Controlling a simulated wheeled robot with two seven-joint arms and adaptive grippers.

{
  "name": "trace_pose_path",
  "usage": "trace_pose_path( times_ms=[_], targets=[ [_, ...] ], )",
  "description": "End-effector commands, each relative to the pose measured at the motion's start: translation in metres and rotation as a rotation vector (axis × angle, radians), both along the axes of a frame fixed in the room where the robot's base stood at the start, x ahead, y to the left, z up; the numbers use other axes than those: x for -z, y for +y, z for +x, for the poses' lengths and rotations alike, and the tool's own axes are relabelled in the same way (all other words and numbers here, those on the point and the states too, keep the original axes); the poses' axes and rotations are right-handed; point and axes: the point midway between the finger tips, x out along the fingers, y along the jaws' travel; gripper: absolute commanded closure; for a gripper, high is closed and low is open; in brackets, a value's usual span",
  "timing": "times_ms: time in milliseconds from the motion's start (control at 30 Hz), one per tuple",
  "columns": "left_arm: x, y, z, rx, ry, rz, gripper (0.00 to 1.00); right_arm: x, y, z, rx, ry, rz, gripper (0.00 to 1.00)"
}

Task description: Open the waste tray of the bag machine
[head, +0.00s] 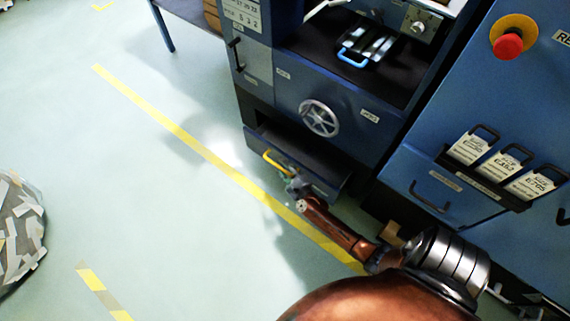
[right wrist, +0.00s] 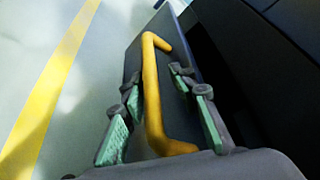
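The waste tray (head: 320,189) is low in the blue bag machine (head: 300,88). Its front stands out from the machine, and a dark space shows behind the front. A yellow bar handle (head: 276,163) is on the tray front; it also shows in the right wrist view (right wrist: 151,90). My right gripper (head: 292,182) is at the near end of the handle. In the right wrist view its green-padded fingers (right wrist: 165,118) are apart, one on each side of the handle, with gaps visible. My left gripper is not in view.
A handwheel (head: 320,118) is above the tray. At right is another blue cabinet (head: 480,95) with a red emergency button (head: 508,46) and hanging tags (head: 500,166). A heap of scraps (head: 18,222) is at far left. Floor with yellow tape (head: 190,140) is clear before the tray.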

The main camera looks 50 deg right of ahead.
Motion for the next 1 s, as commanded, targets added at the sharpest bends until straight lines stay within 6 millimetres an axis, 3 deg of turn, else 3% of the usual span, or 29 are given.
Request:
trace_pose_path(
  times_ms=[267, 1000],
  targets=[
    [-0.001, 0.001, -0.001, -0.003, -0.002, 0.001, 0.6, -0.001, 0.0, -0.001, 0.0, -0.001, -0.001, 0.71],
    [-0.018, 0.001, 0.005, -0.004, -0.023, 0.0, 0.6, -0.012, 0.014, -0.046, -0.001, 0.0, -0.001, 0.71]
  ],
)
